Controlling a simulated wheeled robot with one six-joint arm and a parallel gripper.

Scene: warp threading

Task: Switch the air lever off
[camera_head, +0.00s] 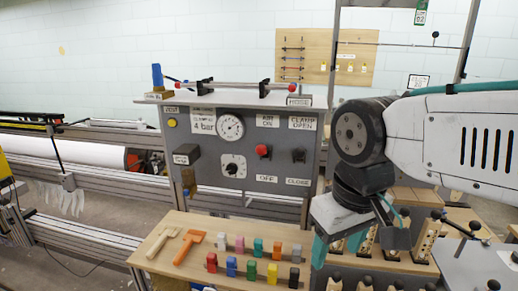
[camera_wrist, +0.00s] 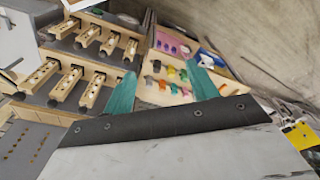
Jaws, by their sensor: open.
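The air lever (camera_head: 263,150) has a red knob and sits on the grey control panel (camera_head: 215,183), between the AIR ON label above and the OFF label below. Its knob looks nearer the ON side. To its right is a black clamp lever (camera_head: 299,156) between CLAMP OPEN and CLOSE. My gripper (camera_head: 338,252) has teal fingers and hangs pointing down, right of and below the panel, apart from the lever. In the wrist view my gripper (camera_wrist: 162,88) is open and empty. The panel cannot be made out in the wrist view.
A pressure gauge (camera_head: 230,127) is on the panel. Wooden racks with black knobs (camera_wrist: 80,85) stand beside my gripper. The space directly before the lever looks clear.

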